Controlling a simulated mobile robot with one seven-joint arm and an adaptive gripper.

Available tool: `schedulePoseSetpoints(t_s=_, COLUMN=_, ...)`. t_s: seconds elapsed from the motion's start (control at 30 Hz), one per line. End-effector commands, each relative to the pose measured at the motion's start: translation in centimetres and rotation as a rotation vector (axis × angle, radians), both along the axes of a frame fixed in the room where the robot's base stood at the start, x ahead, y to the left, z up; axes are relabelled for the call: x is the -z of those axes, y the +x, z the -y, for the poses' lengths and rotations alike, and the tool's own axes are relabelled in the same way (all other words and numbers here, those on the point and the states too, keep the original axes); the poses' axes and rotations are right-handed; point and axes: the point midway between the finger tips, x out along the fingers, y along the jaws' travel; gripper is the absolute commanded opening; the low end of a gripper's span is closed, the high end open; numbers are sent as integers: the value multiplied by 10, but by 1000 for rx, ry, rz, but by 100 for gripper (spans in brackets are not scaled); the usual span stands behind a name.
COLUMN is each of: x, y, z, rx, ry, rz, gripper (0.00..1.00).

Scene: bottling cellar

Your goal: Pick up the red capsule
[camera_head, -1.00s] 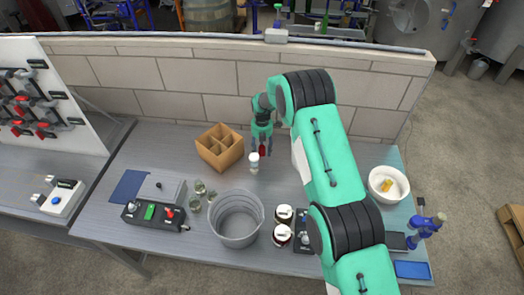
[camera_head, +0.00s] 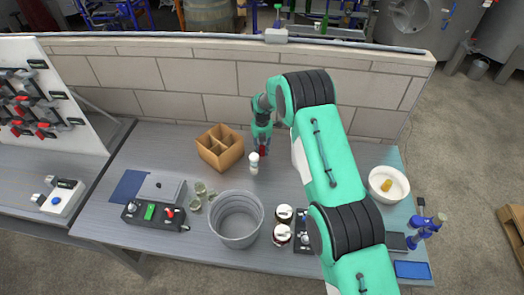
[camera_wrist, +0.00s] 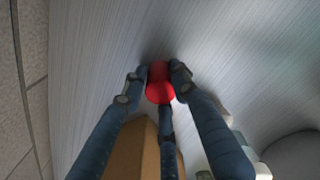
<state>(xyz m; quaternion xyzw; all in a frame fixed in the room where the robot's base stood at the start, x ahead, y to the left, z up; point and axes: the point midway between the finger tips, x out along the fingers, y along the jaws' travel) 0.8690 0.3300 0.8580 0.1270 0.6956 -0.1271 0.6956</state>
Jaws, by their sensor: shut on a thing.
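The red capsule (camera_wrist: 159,90) is between the fingertips of my gripper (camera_wrist: 158,80) in the wrist view, and the fingers are closed on it. In the head view the capsule (camera_head: 263,150) shows as a small red patch at the end of my gripper (camera_head: 262,146), low over the grey table behind a white bottle. I cannot tell whether the capsule still touches the table.
A cardboard divider box (camera_head: 212,157) stands just left of my gripper. The white bottle (camera_head: 254,167) is close in front. A grey bucket (camera_head: 237,230), two jars with white lids (camera_head: 282,234) and a white bowl (camera_head: 376,190) stand nearer. The brick wall (camera_head: 180,85) is behind.

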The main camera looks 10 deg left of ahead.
Motion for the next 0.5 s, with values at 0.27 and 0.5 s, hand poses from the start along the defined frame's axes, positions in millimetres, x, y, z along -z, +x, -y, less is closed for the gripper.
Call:
schedulePoseSetpoints(t_s=0.27, x=-3, y=0, z=0, rx=0, ry=0, rz=0, gripper=22)
schedulePoseSetpoints(t_s=0.5, x=-22, y=1, z=0, rx=0, ry=0, rz=2, gripper=22)
